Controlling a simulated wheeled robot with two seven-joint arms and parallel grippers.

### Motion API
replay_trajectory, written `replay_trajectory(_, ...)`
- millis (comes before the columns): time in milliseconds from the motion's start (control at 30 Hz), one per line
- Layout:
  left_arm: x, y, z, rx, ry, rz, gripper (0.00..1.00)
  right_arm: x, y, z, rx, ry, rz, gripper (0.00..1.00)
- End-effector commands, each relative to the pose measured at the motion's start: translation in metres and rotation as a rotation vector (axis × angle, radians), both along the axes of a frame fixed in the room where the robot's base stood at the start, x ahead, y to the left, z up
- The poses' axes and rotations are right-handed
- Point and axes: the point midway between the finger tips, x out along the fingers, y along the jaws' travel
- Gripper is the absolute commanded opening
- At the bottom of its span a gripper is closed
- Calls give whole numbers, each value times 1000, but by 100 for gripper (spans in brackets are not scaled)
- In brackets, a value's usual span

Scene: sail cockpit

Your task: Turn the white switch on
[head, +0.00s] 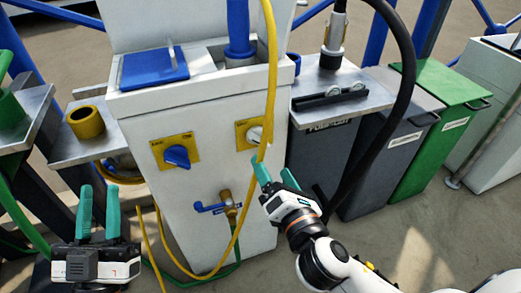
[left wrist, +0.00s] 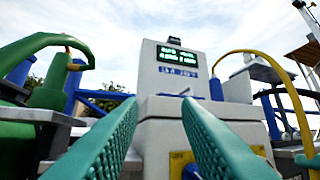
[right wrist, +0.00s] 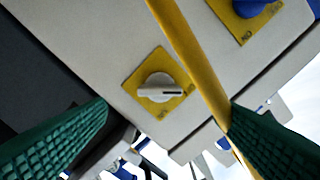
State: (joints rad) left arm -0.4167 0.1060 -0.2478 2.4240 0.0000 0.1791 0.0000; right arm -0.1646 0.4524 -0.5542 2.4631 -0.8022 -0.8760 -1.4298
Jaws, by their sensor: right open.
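The white switch (head: 254,135) is a round knob on a yellow plate on the front of the white cabinet. In the right wrist view the white switch (right wrist: 160,88) shows a dark line on its grip, lying roughly level in the picture. My right gripper (head: 274,172) is open and empty, just below and in front of the switch, apart from it. The yellow hose (right wrist: 195,60) runs beside the switch, between it and one finger in the right wrist view. My left gripper (head: 99,212) is open and empty at the lower left, with both fingers pointing up.
A blue switch (head: 177,157) on another yellow plate sits left of the white one. A blue-handled tap (head: 213,207) is below. The yellow hose hangs down the cabinet front (head: 205,115). A black hose (head: 405,60) arches at the right, near grey and green bins (head: 435,110).

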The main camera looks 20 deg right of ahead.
Motion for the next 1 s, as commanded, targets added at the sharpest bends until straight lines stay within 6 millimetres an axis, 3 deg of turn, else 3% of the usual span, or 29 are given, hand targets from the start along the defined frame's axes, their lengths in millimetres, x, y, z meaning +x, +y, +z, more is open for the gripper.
replay_trajectory(33, -2, 0, 1, -5, -18, -1, 31, 14, 0, 1, -1, -6, -4, 76)
replay_trajectory(200, -12, 1, 13, -34, -115, -7, 31, 49, 1, 0, -1, -4, -4, 76)
replay_trajectory(400, -24, 2, 24, -65, -221, -12, 31, 75, 2, 0, -1, -1, -3, 76)
replay_trajectory(800, -29, 3, 29, -77, -259, -14, 31, 83, 2, 0, 1, 1, -1, 76)
replay_trajectory(833, -29, 3, 28, -77, -259, -14, 31, 83, 2, 0, 1, 1, -1, 75)
replay_trajectory(1000, -29, 3, 28, -77, -259, -14, 31, 83, 2, 0, 1, 1, -1, 47)
